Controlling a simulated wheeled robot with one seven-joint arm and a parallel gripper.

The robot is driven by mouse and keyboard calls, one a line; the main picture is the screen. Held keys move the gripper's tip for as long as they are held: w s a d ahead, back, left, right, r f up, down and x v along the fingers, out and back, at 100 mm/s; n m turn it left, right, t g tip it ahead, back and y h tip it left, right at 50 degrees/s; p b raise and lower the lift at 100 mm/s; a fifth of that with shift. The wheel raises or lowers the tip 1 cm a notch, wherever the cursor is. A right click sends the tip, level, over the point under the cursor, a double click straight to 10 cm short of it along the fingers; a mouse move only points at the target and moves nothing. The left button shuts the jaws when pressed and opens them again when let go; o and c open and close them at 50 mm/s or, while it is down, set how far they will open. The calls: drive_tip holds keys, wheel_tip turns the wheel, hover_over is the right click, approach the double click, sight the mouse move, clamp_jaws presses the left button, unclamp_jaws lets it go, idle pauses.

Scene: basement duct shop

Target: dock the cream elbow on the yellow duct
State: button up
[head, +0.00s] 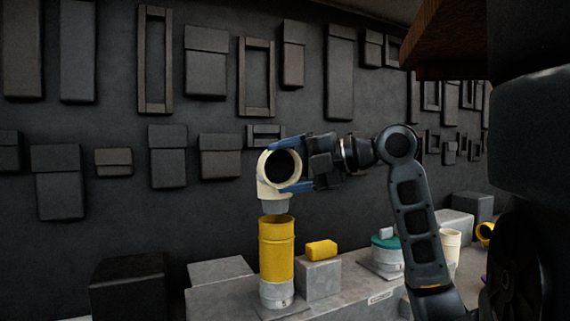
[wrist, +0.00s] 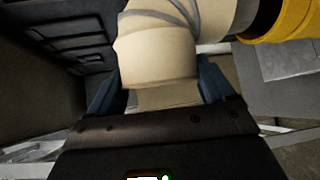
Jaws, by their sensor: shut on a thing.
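The cream elbow (head: 264,187) is held in the air by my gripper (head: 290,172). Its round dark opening faces out toward the head camera and its grey lower collar points down. The yellow duct (head: 277,248) stands upright on a grey metal base, its open top just below the elbow's collar. A small gap seems to show between them in the head view. In the wrist view the cream elbow (wrist: 158,52) sits between the blue fingers of my gripper (wrist: 158,90), and the yellow duct (wrist: 290,20) shows at the upper right.
A yellow block (head: 321,250) rests on a grey block (head: 318,278) right of the duct. Farther right are a teal-topped round piece (head: 386,243) and a cream cylinder (head: 452,246). Grey boxes (head: 220,271) stand to the left. A dark wall with panels is behind.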

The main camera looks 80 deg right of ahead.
drive_tip(key=shift+f+b, duration=0.9)
drive_tip(key=shift+f, duration=1.25)
drive_tip(key=shift+s+a+b, duration=0.1)
drive_tip(key=shift+s+b, duration=0.05)
drive_tip(key=shift+b, duration=0.75)
drive_tip(key=shift+f+b, duration=0.45)
drive_tip(key=shift+b, duration=0.1)
drive_tip(key=o, duration=1)
drive_tip(key=b+v, duration=0.1)
drive_tip(key=v, duration=1)
idle(0.6)
